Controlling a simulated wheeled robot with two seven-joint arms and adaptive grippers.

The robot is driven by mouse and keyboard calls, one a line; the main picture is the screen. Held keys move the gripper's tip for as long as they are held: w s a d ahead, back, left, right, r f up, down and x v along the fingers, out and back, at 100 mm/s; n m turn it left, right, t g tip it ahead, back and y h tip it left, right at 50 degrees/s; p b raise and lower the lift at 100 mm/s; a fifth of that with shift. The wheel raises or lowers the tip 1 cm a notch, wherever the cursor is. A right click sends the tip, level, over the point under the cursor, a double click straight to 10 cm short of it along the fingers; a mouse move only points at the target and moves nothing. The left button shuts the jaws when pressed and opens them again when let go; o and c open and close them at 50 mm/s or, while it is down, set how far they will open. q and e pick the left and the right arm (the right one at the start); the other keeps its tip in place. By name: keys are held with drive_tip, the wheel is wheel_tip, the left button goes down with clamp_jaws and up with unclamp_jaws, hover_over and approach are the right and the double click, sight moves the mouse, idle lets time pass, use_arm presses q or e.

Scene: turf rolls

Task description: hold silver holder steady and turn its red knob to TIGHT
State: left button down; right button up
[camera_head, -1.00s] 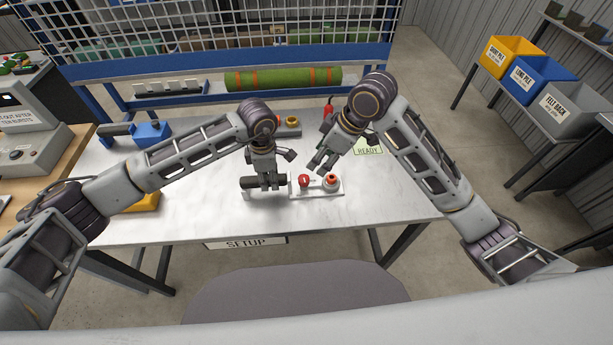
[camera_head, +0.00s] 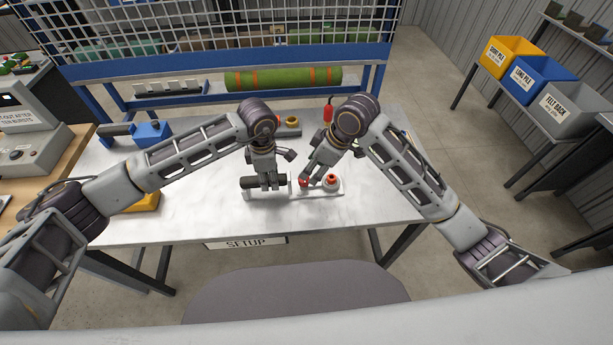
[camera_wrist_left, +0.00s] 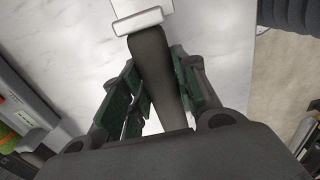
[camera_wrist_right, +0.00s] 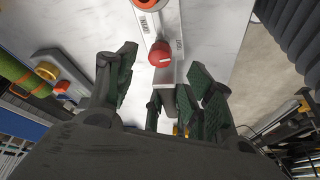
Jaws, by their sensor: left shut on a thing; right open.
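The silver holder (camera_head: 322,193) lies on the white table. Its dark handle (camera_head: 249,182) points left, its red knob (camera_head: 304,183) stands in the middle, and a round orange-topped part (camera_head: 332,181) sits at the right end. My left gripper (camera_head: 266,184) is shut on the dark handle, which the left wrist view (camera_wrist_left: 158,75) shows between the fingers. My right gripper (camera_head: 311,176) is open just above and beside the knob.
A green roll (camera_head: 283,79) lies on the rack behind the table. A blue tool (camera_head: 151,132) and a yellow object (camera_head: 146,202) are at the left. A grey block with a yellow ring (camera_head: 291,124) and a red-handled item (camera_head: 328,110) stand behind the grippers. The front right tabletop is clear.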

drive_tip(key=shift+x, duration=3.25)
drive_tip(key=c, duration=1)
drive_tip(key=shift+m+t, duration=0.3)
drive_tip(key=shift+m, duration=0.5)
drive_tip(key=o, duration=1)
drive_tip(key=shift+r, duration=0.1)
